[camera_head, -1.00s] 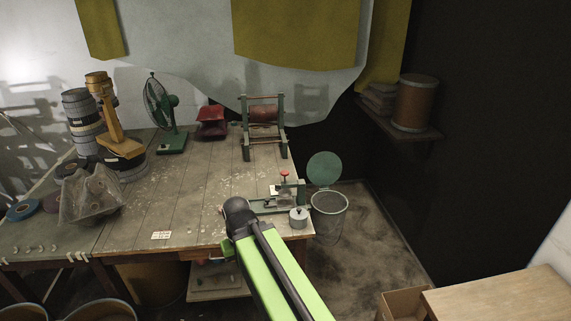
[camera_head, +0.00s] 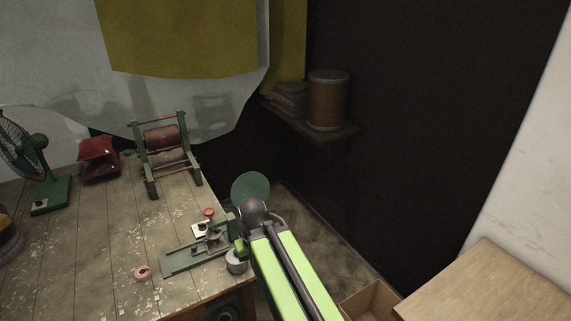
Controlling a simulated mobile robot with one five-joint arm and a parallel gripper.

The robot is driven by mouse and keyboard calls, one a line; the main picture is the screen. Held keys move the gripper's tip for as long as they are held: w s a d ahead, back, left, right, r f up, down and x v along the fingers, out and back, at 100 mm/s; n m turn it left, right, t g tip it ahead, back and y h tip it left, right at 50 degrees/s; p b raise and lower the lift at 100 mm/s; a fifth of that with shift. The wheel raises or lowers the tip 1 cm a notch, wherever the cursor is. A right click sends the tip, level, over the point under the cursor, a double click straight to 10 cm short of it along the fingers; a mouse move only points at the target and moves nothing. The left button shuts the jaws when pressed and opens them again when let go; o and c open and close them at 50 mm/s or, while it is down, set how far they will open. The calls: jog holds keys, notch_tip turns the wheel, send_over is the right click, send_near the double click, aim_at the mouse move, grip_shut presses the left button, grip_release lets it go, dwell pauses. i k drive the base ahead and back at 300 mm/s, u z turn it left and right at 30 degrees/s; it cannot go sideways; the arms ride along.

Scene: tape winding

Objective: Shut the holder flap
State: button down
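A small green bench device (camera_head: 192,258), which seems to be the holder, sits near the table's front right corner. It has a metal block and a red knob (camera_head: 209,212) at its back. Which part is its flap, and whether that stands open, is too small to tell. My green and black arm reaches up from the bottom, just right of the device, and its dark joint overlaps the scene behind. A grey cylinder (camera_head: 237,262) stands between the device and my arm.
A round green lid (camera_head: 250,186) stands raised beyond the table; its bin is mostly behind my arm. A pinkish roll (camera_head: 142,274) lies on the table (camera_head: 90,260). A green reel stand (camera_head: 150,180) is further back. A cardboard box (camera_head: 369,302) and wooden top (camera_head: 492,285) are at lower right.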

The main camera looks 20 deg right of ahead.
aim_at(252, 183)
jog(key=z, duration=0.3)
jog(key=i, duration=1.35)
jog(key=u, duration=0.55)
